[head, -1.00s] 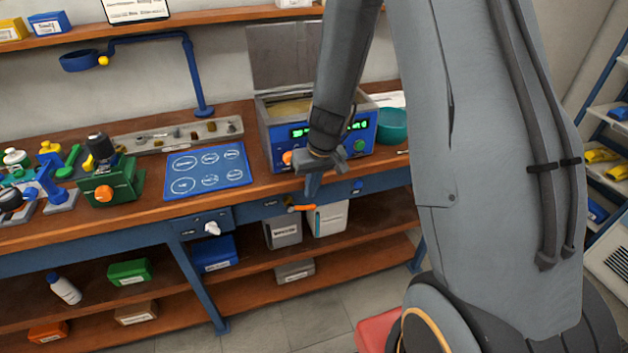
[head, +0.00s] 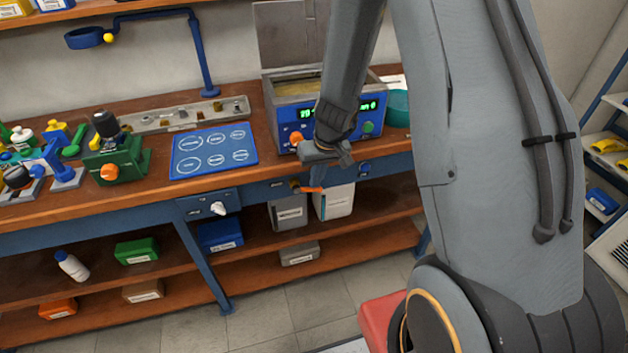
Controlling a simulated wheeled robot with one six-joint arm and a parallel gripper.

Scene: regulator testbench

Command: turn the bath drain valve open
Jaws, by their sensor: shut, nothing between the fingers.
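The bath drain valve shows as an orange lever (head: 312,189) with a small brass-coloured body at its left end. It sits at the bench's front edge, below the blue heated bath (head: 284,120), and the lever lies roughly level. My gripper (head: 317,179) points down just in front of the bath, its fingers shut and empty. The fingertips are at or just above the lever in the picture. I cannot tell whether they touch it. My forearm and gripper hide part of the bath's front panel and display.
An orange knob (head: 296,138) and a green knob (head: 369,127) stick out of the bath's front. A blue mat (head: 213,150) lies left of it. Grey bins (head: 288,212) stand on the shelf below the valve. A teal bowl (head: 398,108) stands at the right, partly behind my arm.

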